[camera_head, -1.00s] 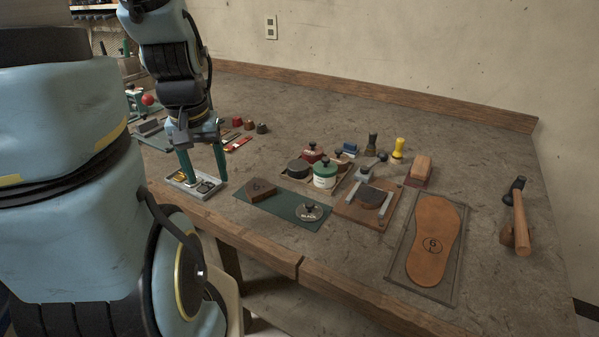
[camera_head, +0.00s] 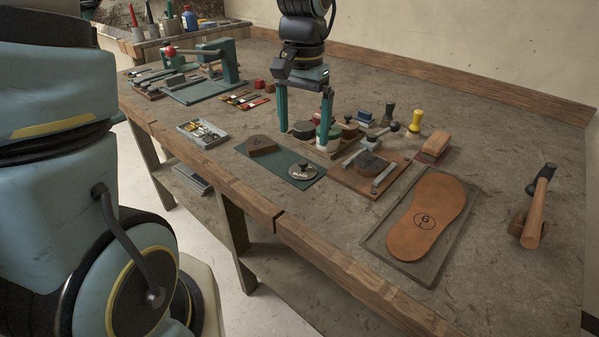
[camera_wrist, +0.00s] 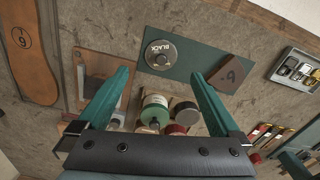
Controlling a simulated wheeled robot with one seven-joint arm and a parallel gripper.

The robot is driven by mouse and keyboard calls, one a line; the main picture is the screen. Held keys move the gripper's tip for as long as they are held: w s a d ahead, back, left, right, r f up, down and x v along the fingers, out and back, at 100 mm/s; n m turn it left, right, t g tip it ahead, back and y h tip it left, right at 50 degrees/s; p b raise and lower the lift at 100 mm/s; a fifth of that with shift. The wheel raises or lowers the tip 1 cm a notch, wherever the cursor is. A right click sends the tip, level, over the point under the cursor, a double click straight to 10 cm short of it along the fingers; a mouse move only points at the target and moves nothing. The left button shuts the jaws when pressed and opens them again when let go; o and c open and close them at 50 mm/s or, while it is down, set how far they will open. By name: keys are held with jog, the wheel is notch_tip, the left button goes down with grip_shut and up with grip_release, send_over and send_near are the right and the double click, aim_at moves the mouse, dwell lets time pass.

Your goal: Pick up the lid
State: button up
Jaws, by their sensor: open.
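The lid (camera_head: 303,171) is a round grey disc with a dark knob and the word BLACK. It lies flat on the right end of a green mat (camera_head: 275,157). The wrist view shows the lid (camera_wrist: 160,55) on the same mat (camera_wrist: 196,48), ahead of the fingertips. My gripper (camera_head: 303,140) is open and empty, with its green fingers pointing down around the jar group, just behind the lid. In the wrist view my gripper (camera_wrist: 160,73) has its fingers spread wide. The lid is in full view and apart from both fingers.
Behind are a green-and-white jar (camera_head: 328,140) and a dark jar. A wooden board (camera_head: 342,178) with a tool is at right. A metal tray (camera_head: 218,137) of small parts is at left.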

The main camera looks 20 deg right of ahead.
aim_at(303, 162)
notch_tip(303, 162, down, 9)
jog(key=shift+w+r+p, duration=0.1)
jog(key=shift+w+p, duration=0.05)
jog(key=shift+p, duration=0.5)
jog(key=c, duration=1.2)
jog(key=shift+c, duration=0.2)
